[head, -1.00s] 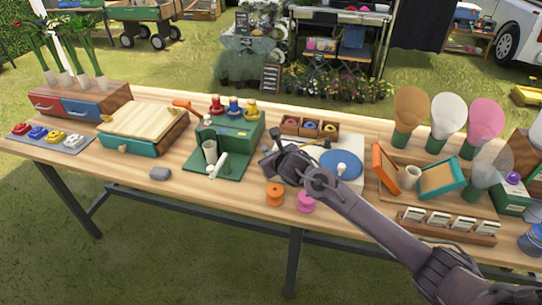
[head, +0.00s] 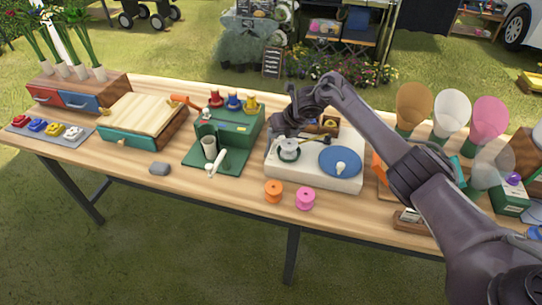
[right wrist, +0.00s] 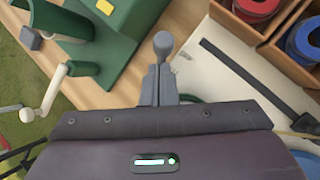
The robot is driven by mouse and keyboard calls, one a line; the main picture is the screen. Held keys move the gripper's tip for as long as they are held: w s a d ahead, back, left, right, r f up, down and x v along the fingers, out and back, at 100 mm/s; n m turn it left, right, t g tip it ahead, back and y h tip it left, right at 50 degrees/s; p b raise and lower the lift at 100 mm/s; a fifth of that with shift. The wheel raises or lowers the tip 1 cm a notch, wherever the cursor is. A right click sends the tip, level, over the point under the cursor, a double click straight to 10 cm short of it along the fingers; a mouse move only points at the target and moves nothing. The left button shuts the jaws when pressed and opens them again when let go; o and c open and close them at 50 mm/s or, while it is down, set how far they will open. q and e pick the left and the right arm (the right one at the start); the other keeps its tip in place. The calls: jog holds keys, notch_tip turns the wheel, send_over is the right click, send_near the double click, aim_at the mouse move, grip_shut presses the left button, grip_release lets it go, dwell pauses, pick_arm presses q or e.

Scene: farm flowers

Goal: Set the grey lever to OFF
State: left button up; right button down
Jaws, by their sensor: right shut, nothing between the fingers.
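The grey lever (right wrist: 163,44) shows in the right wrist view as a round grey knob on a short neck, at the left edge of a white box top. My right gripper (right wrist: 158,88) is shut and empty, its fingertips just below the knob in that picture. Whether they touch the lever I cannot tell. In the head view my right gripper (head: 280,130) is over the back left part of the white box (head: 315,180) and hides the lever. No ON or OFF marking is readable. My left gripper is not in view.
The white box carries a blue disc (head: 340,162) and a round white-topped part (head: 289,149). A green machine with a white crank (head: 217,163) stands left. Orange (head: 273,191) and pink (head: 305,198) spools lie in front. Compartments with coloured rings (right wrist: 258,8) lie behind the box.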

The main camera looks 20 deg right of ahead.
jog(key=shift+s+a+r, duration=0.2)
jog(key=shift+s+r, duration=0.15)
jog(key=shift+r, duration=0.2)
jog(key=shift+w+d+r+p, duration=0.1)
jog(key=shift+r+p, duration=0.2)
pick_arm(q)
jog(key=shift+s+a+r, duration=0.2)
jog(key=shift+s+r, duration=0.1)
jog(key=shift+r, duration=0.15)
pick_arm(e)
jog(key=shift+r, duration=0.2)
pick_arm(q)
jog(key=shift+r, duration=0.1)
pick_arm(e)
jog(key=shift+r, duration=0.15)
